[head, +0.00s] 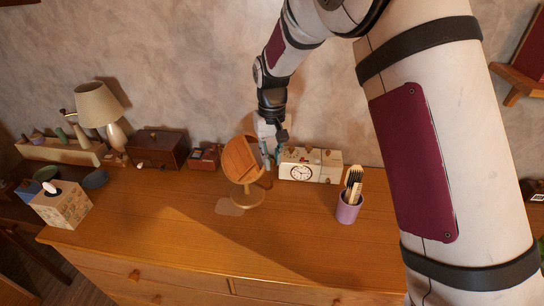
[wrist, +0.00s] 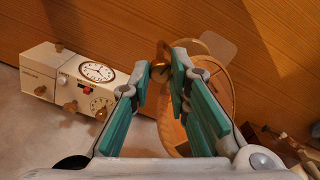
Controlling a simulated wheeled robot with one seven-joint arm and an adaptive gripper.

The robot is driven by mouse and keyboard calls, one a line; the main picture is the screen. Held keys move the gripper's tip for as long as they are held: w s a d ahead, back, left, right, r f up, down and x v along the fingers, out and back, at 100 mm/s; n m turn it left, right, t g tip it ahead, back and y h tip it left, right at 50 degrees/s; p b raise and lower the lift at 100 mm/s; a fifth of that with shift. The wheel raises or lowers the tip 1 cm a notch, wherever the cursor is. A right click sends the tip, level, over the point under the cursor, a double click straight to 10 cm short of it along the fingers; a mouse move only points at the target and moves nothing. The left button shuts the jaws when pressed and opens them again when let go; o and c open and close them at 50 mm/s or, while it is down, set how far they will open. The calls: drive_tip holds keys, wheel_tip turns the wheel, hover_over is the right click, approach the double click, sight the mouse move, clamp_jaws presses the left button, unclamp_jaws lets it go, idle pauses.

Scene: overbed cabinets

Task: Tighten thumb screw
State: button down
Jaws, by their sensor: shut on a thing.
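A round wooden table mirror (head: 242,160) stands on a turned base on the dresser, its back tilted toward the head camera. In the wrist view the mirror's rim (wrist: 226,98) shows behind and to the right of my fingers. My gripper (head: 268,158) reaches down at the mirror's right side. In the wrist view my gripper (wrist: 163,72) has its teal pads on either side of a small brown wooden thumb screw (wrist: 161,54) at the mirror's side. The pads hide part of the screw, and its thread is not visible.
A cream clock box (head: 310,166) stands close to the right of my gripper. A purple cup (head: 348,207) with brushes is farther right. A small red box (head: 204,159), a dark chest (head: 158,149) and a lamp (head: 99,106) stand left. The dresser's front (head: 170,225) is clear.

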sight(272, 161)
drive_tip(key=c, duration=1.5)
unclamp_jaws()
wheel_tip(272, 161, up, 12)
